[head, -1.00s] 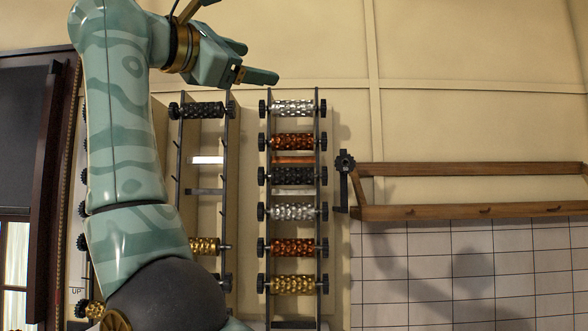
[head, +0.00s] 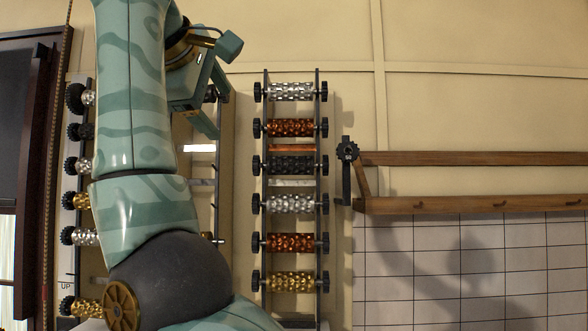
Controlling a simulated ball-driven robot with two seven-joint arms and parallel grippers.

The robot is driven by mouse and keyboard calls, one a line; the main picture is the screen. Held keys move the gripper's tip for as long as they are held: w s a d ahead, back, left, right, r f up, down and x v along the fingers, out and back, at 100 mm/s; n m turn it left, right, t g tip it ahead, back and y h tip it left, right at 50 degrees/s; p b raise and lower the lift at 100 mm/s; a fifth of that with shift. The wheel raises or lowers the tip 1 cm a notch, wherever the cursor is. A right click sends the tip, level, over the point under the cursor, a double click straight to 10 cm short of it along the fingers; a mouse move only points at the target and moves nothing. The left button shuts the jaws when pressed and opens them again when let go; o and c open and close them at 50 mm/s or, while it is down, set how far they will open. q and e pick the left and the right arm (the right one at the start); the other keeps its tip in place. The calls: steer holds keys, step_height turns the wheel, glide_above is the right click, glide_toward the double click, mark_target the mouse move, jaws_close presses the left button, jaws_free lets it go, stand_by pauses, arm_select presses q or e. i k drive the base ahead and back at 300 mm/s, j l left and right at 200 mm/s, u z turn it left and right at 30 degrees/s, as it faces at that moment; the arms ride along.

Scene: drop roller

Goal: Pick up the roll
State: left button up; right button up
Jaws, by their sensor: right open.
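Several patterned rolls with black gear ends sit on a tall wall rack in the middle. From the top they are a silver roll (head: 291,92), a copper roll (head: 291,128), a black roll (head: 291,165), another silver roll (head: 291,204), another copper roll (head: 291,242) and a gold roll (head: 291,282). Which one is the task's roll cannot be told. My right gripper (head: 216,86) is open and empty at the upper left, in front of the neighbouring rack. It hides most of that rack's top black roll. My left gripper is out of view.
A far-left rack holds more rolls, such as a gold roll (head: 88,308); my arm partly covers it and the neighbouring rack. A crank (head: 346,170) and wooden rails (head: 470,204) are right of the middle rack, above a tiled wall.

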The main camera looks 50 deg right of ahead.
mark_target(300, 164)
steer(key=i+l, duration=0.15)
steer(key=l, duration=0.25)
steer(key=i+l, duration=0.15)
steer(key=l, duration=0.3)
steer(key=i+l, duration=0.15)
steer(key=l, duration=0.25)
steer(key=i+l, duration=0.1)
steer(key=l, duration=0.3)
